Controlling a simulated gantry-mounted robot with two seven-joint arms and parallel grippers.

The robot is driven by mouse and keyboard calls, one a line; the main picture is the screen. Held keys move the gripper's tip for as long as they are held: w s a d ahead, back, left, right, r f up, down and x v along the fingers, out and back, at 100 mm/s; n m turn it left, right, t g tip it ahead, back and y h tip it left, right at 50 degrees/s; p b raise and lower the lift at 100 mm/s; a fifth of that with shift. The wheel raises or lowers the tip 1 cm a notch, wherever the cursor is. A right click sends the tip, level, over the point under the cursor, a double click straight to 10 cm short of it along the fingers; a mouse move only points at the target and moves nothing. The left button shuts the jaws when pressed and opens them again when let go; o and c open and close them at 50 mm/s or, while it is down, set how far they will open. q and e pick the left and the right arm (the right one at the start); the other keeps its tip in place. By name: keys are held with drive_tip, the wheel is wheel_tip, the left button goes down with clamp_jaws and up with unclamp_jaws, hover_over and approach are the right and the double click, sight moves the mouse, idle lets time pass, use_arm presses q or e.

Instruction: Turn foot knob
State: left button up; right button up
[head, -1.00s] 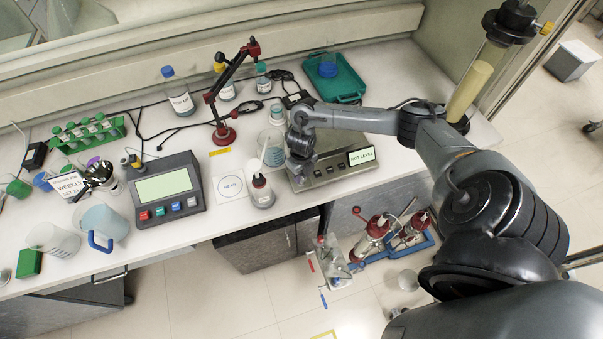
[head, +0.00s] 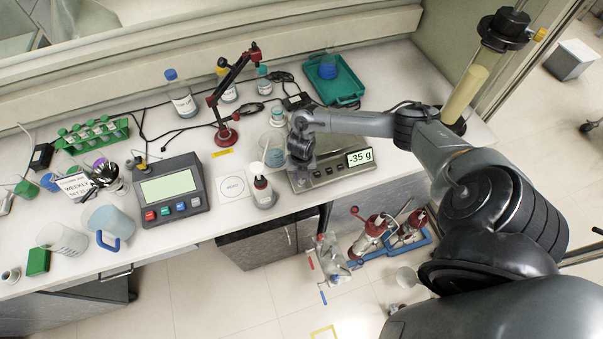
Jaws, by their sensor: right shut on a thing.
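The balance (head: 335,172) stands near the bench's front edge, right of the middle. Its display (head: 359,157) reads "-35 g". My right gripper (head: 300,162) points down at the balance's left front corner and is shut on the foot knob there. The knob itself is hidden behind the gripper and wrist. My left gripper is not in view.
A wash bottle (head: 262,192) and a beaker (head: 272,152) stand just left of the balance. A red jointed stand (head: 226,135) is behind them. A green tray (head: 335,90) with a flask lies at the back. A console (head: 168,192) is further left.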

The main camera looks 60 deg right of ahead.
drive_tip(key=shift+m, duration=0.3)
drive_tip(key=o, duration=1)
drive_tip(key=shift+o, duration=0.2)
drive_tip(key=shift+r, duration=0.1)
wheel_tip(320, 180, up, 11)
drive_tip(key=shift+f, duration=0.2)
